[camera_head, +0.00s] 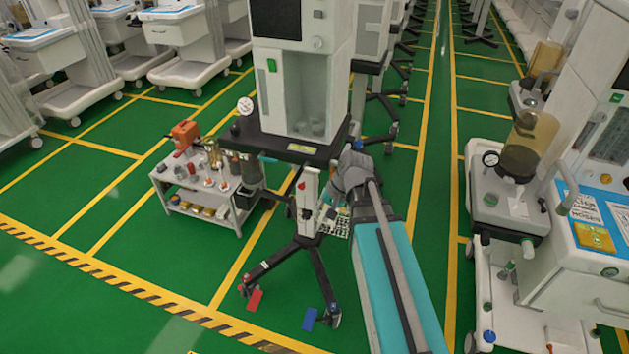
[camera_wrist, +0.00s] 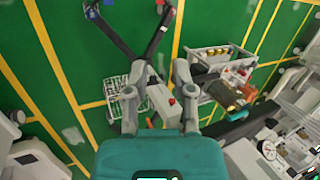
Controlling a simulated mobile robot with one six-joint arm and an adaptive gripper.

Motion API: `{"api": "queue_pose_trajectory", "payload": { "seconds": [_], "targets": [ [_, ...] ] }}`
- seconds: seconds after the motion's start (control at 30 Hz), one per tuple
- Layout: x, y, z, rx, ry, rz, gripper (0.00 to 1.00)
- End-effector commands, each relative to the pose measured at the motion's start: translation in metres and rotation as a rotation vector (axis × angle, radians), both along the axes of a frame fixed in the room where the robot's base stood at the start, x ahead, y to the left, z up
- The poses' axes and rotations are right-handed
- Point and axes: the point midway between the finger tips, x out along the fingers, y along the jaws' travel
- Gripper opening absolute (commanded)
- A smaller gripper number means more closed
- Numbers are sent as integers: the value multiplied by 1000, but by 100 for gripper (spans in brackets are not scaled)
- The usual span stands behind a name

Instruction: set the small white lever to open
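My gripper (camera_head: 345,190) is just right of the box in the head view. In the wrist view my gripper (camera_wrist: 160,70) is open, with one finger on each side of the box; whether either finger touches it I cannot tell. I cannot make out the small white lever for certain; my gripper or the box may hide it.
The stand's dark legs (camera_head: 318,278) spread over the green floor below. A white wire basket (camera_head: 338,226) is close by my gripper. A low white trolley (camera_head: 208,208) with bottles and an orange item stands left. A large white cart (camera_head: 545,215) stands right.

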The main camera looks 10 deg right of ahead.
Motion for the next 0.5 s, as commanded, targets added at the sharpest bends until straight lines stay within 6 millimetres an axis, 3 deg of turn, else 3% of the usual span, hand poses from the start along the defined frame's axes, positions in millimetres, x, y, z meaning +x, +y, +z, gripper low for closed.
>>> {"api": "queue_pose_trajectory", "payload": {
  "seconds": [0.03, 0.1, 0.5],
  "targets": [
    [11, -3, -15, 48, 3, -43, 32],
    [22, -4, -21, 116, 9, -98, 32],
    [81, -28, -44, 521, 71, -397, 32]
  ]
}}
